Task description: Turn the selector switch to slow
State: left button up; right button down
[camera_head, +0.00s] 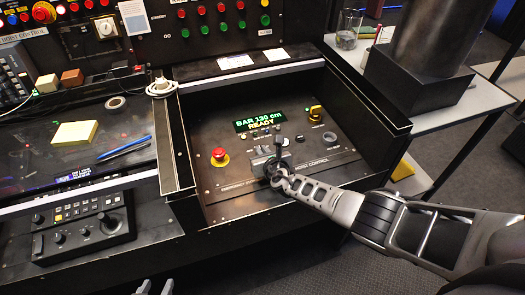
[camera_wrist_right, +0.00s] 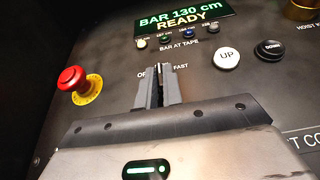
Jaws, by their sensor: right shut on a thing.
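The selector switch is at the middle of the sloped control panel (camera_head: 215,188), mostly hidden by my right gripper (camera_head: 278,150). In the right wrist view my right gripper (camera_wrist_right: 159,85) has its fingers close together at the switch, shut on its handle. A partly covered label, "OF", shows left of the fingers and "FAST" to their right. No "SLOW" label is readable, and the handle's exact direction is hidden. My left gripper (camera_head: 155,288) shows only its two tips, apart and empty, at the bottom edge of the head view.
A red mushroom button (camera_wrist_right: 72,79) sits left of the fingers. A white UP button (camera_wrist_right: 227,58) and a black DOWN button (camera_wrist_right: 269,49) are to the right. A green-lit display (camera_head: 259,121) reads "BAR 130 cm READY".

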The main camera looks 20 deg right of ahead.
jog(key=shift+r, duration=0.1)
jog(key=c, duration=1.5)
grip_release()
jog(key=shift+c, duration=0.2)
jog(key=shift+s+r+p, duration=0.1)
jog(key=shift+s+p, duration=0.2)
jog(key=shift+s, duration=0.2)
jog(key=v, duration=1.5)
jog(key=shift+p, duration=0.3)
jog(key=shift+w+d+r, duration=0.1)
